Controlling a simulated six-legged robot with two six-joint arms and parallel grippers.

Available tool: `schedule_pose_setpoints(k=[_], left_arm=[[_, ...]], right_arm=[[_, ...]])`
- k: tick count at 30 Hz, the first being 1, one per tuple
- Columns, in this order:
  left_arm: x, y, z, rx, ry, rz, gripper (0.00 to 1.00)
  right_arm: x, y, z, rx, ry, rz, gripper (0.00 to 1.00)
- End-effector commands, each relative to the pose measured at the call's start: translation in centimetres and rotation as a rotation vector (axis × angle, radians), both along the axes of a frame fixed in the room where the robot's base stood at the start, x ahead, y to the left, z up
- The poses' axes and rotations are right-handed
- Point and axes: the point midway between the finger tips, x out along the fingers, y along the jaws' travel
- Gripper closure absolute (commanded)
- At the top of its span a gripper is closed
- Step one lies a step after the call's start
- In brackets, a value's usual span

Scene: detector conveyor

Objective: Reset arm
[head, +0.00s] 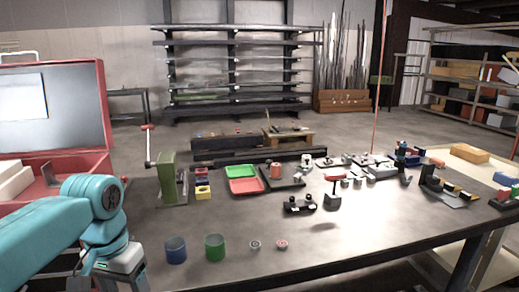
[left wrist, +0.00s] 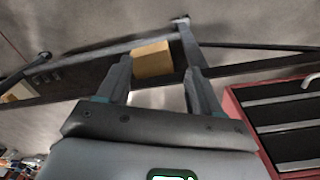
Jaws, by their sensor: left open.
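My left arm is teal and enters at the left of the head view, in front of the table's near left corner. Its fingers cannot be made out there. In the left wrist view my left gripper (left wrist: 158,68) has its two dark fingers spread apart, with nothing held between them. A tan block (left wrist: 152,60) shows beyond the fingertips, apart from them as far as I can see. My right gripper is in neither view.
The grey table (head: 350,235) holds a blue cup (head: 176,250), a green cup (head: 215,247), a green press (head: 168,180), a red tray (head: 246,186) and several small parts. A red toolbox (head: 105,110) stands left. The front right tabletop is clear. A red drawer cabinet (left wrist: 285,125) is in the wrist view.

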Motion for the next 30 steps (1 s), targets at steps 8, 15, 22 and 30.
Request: schedule_pose_setpoints(k=[8, 15, 22, 30], left_arm=[[2.1, -3.2, -10.5, -0.072, 0.009, -0.022, 0.35], [-1.1, -8.2, -26.6, -0.211, 0.032, 0.032, 0.35], [-11.7, -12.1, -38.8, -0.314, 0.045, 0.217, 0.35], [-18.3, -12.8, -41.6, -0.315, 0.033, 0.338, 0.35]], right_arm=[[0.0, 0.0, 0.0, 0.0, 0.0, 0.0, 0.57], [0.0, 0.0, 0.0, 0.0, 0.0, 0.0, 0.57], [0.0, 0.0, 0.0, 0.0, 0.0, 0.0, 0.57], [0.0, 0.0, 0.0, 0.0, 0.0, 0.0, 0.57]])
